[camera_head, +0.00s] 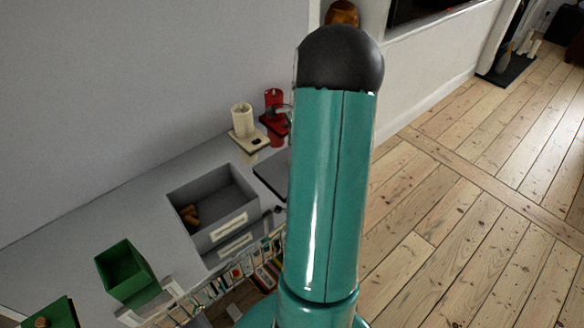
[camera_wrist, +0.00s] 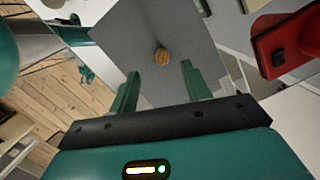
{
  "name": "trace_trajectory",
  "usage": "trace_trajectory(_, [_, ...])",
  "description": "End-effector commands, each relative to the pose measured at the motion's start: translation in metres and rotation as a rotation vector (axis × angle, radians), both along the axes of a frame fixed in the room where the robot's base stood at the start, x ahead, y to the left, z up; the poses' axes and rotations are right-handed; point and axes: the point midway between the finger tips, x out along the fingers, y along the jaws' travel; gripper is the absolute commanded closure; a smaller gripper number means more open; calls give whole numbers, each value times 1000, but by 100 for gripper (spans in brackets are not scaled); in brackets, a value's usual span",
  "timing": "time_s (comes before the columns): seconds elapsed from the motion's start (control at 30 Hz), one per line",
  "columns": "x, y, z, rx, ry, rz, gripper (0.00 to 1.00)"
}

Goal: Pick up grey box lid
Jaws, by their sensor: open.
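The grey box lid (camera_wrist: 165,25) is a flat grey panel with a round wooden knob (camera_wrist: 161,57) in the wrist view. My gripper (camera_wrist: 160,72) is open, with one green finger on each side of the line to the knob. The knob shows beyond the fingertips and nothing is between the fingers. In the head view a dark grey flat piece (camera_head: 272,176), which looks like the lid, is mostly hidden behind my teal arm. My gripper is hidden there. The open grey box (camera_head: 228,222) stands to its left with brown items inside.
A green open box (camera_head: 125,268) and a green lid with a knob (camera_head: 62,314) are at the lower left. A cream container (camera_head: 242,122) and a red object (camera_head: 274,100) stand behind the lid; red also shows in the wrist view (camera_wrist: 288,38). A wall rises behind the surface.

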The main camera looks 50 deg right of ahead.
Motion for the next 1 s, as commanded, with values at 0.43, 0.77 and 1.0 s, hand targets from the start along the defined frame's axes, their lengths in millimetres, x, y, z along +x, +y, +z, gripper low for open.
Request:
trace_trajectory(0.43, [5,4,-52,2,1,2,52])
trace_trajectory(0.77, [6,4,-56,0,0,2,60])
trace_trajectory(1.0, [6,4,-56,0,0,2,100])
